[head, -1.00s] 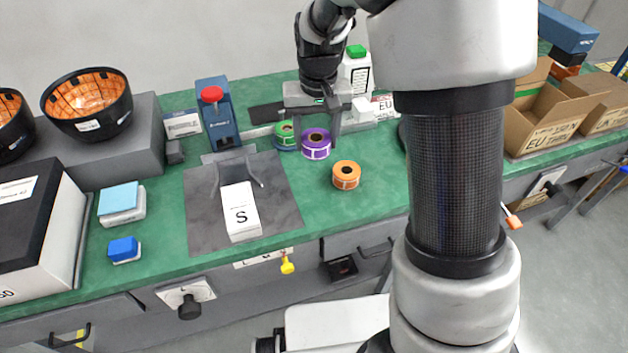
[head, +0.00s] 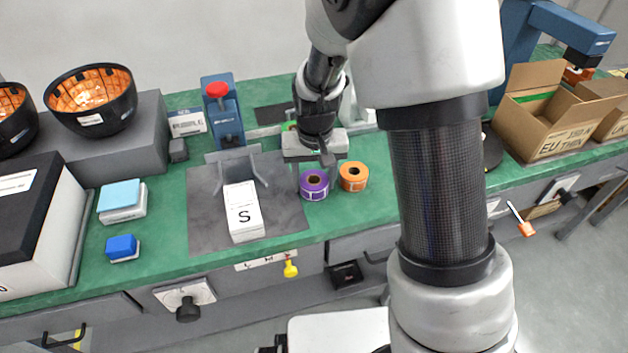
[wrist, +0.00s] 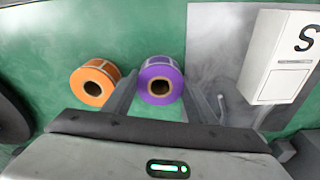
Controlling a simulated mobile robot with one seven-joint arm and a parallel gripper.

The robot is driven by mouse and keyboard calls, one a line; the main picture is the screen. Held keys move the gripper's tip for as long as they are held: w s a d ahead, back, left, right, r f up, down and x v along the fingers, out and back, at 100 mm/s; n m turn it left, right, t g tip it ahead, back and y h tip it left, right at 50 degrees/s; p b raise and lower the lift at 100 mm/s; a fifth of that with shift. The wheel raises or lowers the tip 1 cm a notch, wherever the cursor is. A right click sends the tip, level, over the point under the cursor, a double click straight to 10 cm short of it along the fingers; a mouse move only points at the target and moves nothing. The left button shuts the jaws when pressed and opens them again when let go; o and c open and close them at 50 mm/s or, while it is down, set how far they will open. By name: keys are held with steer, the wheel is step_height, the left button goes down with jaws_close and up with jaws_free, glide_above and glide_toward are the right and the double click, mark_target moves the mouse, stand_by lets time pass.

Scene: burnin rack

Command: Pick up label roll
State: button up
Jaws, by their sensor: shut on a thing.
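The purple label roll (head: 314,185) is between the two fingers of my gripper (head: 314,178), which is shut on it. In the wrist view the purple roll (wrist: 161,79) shows between the fingers with its dark core facing the camera. I cannot tell whether it is clear of the green bench top. An orange label roll (head: 353,177) stands just right of the purple one in the head view, outside the fingers. In the wrist view the orange roll (wrist: 95,82) is left of the gripper. The green roll is mostly hidden behind my gripper.
A white box marked S (head: 243,212) stands on the grey mat (head: 205,225), left of my gripper. A blue device with a red knob (head: 221,110) is behind it. Open cardboard boxes (head: 545,120) are at right. Green bench (head: 385,200) is clear right of the orange roll.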

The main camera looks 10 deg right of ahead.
steer(key=shift+f, duration=0.2)
steer(key=o, duration=1.2)
steer(key=shift+r, duration=0.1)
steer(key=shift+c, duration=0.2)
